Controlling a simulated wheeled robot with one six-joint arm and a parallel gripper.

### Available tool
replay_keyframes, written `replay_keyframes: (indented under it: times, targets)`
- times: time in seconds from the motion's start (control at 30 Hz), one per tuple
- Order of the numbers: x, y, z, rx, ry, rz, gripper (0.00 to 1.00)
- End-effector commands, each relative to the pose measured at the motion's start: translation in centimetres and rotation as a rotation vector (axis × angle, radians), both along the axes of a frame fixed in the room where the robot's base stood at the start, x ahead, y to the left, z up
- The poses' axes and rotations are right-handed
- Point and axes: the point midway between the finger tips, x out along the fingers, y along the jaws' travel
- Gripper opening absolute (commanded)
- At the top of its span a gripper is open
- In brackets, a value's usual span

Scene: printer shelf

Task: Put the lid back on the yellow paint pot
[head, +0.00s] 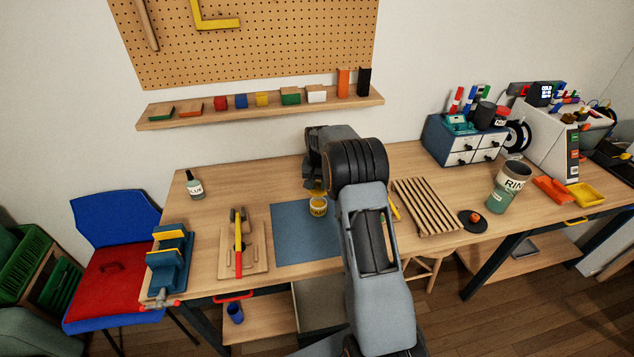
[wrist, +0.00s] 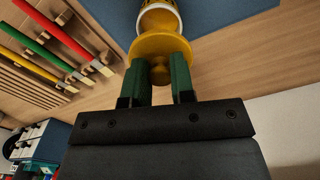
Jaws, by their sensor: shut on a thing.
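The yellow paint pot (head: 318,207) stands upright on the blue mat (head: 290,235), with a pale label on its side. Its open mouth (wrist: 158,18) shows at the top of the wrist view. My gripper (wrist: 160,72) has its green fingers shut on the knob of the yellow lid (wrist: 150,45). In the head view the lid (head: 315,191) is just above and slightly behind the pot, under my gripper (head: 314,184). In the wrist view the lid's edge overlaps part of the pot's mouth. I cannot tell whether they touch.
A slatted rack (head: 427,206) is right of my arm; coloured stick-like tools (wrist: 62,42) lie by it in the wrist view. A green RINSE-type jar (head: 508,187) and a black disc (head: 472,220) stand further right. A wooden board with tools (head: 240,262) is left of the mat.

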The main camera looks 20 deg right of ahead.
Motion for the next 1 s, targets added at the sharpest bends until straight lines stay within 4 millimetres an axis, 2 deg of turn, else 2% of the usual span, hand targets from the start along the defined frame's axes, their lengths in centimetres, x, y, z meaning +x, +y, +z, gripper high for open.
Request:
replay_keyframes:
  times: [0.5, 0.7, 1.0]
  targets:
    - [0.0, -0.1, -4.6, 0.000, 0.000, -0.002, 0.01]
    - [0.0, -0.1, -5.3, 0.000, 0.000, -0.002, 0.01]
    - [0.0, -0.1, -5.3, 0.000, 0.000, -0.001, 0.01]
